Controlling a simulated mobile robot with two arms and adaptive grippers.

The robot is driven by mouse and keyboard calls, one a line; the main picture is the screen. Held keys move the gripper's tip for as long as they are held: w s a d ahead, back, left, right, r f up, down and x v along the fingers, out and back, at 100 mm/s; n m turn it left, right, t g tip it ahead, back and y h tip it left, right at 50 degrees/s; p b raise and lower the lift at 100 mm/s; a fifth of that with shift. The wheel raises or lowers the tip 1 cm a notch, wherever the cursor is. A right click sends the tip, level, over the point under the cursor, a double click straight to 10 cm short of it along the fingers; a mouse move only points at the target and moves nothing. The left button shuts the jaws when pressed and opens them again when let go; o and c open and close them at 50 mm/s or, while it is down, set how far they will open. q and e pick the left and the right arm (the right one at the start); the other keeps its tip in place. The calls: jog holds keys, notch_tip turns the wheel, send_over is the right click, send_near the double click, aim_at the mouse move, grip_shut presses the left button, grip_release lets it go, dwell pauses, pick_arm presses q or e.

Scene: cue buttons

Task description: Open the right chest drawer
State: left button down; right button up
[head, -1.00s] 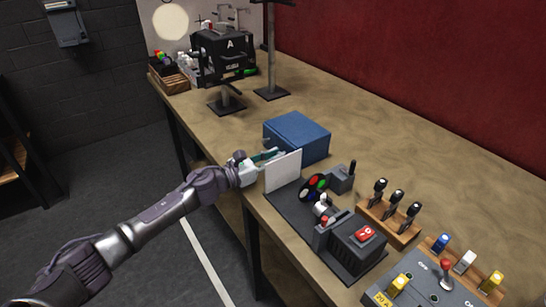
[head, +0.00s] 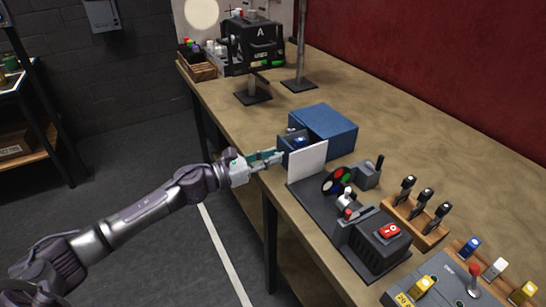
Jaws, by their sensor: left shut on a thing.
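The blue chest (head: 333,128) stands on the workbench, at the middle of the head view. A blue drawer (head: 291,140) sticks out of its front, toward the left and the bench edge. My left gripper (head: 275,156) reaches in from the left, in front of the pulled-out part. It is shut on the drawer handle, which its fingers mostly hide. My right gripper is out of view.
The bench behind the chest is clear.

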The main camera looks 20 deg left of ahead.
pick_arm(q)
jog(key=c, duration=1.1)
grip_release()
jog(key=shift+s+a+f, duration=0.1)
jog(key=shift+s+a, duration=0.2)
jog(key=shift+s, duration=0.05)
jog(key=v, duration=1.1)
